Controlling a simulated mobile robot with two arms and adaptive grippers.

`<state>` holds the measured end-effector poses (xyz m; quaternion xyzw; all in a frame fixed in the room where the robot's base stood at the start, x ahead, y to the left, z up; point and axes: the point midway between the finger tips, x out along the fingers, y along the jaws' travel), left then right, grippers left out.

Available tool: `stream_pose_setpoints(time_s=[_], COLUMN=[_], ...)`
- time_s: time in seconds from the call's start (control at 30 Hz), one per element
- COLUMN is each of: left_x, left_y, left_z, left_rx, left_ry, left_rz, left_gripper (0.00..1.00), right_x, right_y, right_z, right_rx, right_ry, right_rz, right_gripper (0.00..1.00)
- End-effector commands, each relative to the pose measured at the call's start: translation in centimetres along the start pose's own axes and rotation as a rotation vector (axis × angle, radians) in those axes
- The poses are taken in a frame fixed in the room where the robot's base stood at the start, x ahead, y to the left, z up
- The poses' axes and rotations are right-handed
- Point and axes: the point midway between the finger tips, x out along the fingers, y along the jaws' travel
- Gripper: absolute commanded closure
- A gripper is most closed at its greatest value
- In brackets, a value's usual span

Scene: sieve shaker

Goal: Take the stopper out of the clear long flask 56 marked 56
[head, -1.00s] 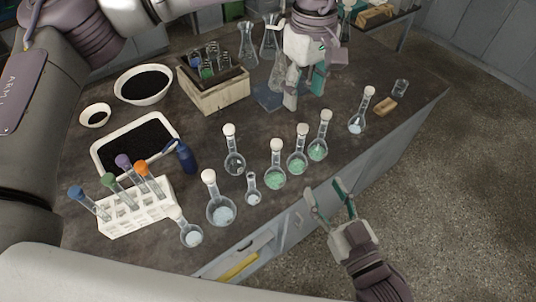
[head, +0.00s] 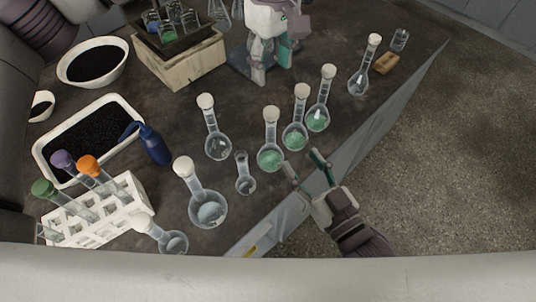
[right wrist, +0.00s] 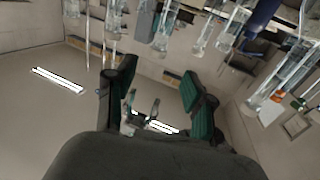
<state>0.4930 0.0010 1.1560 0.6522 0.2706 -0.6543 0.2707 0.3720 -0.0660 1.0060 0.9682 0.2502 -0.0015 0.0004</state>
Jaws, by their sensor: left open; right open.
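Several clear round-bottomed flasks with white stoppers stand on the dark bench. A long-necked one (head: 217,145) is at the centre, a larger one (head: 208,210) nearer the front, one (head: 361,80) at the right and one (head: 173,242) by the rack. I cannot read any number, so I cannot tell which is 56. My right gripper (head: 304,164) is open and empty at the bench's front edge, close to the green-filled flasks (head: 271,158). Its fingers also show in the right wrist view (right wrist: 154,95), with blurred glassware above. My left gripper (head: 269,75) is open behind the flasks, pointing down.
Green-filled flasks (head: 294,137) (head: 318,118) and a small unstoppered flask (head: 245,184) stand close together. A white tube rack (head: 125,208), blue bottle (head: 154,146), black-filled tray (head: 47,172) and wooden box (head: 190,68) are at left. A wooden block (head: 387,64) lies at right.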

Motion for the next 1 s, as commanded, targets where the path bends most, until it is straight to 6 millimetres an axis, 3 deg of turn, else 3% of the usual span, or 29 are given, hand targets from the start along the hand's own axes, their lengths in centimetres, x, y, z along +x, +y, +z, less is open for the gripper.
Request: stream_pose_setpoints(time_s=[0.03, 0.13, 0.47, 1.0], left_x=[2.6, 4.3, 5.2, 5.2], left_y=[0.0, 0.0, 0.0, 0.0], left_z=[0.0, 0.0, 0.0, 0.0], left_rx=[0.0, 0.0, 0.0, 0.0], left_ry=[0.0, 0.0, 0.0, 0.0], left_rz=[0.0, 0.001, 0.001, 0.0], left_gripper=[0.45, 0.45, 0.45, 0.45], right_x=[0.0, 0.0, 1.1, 11.0], right_y=[0.0, 0.0, 0.0, 0.0], right_z=[2.6, 4.3, 5.2, 5.1], right_rx=[0.0, 0.0, 0.0, 0.0], right_ry=[0.0, 0.0, 0.004, 0.003], right_rz=[0.0, 0.0, 0.001, 0.0], right_gripper=[0.47, 0.47, 0.47, 0.47])
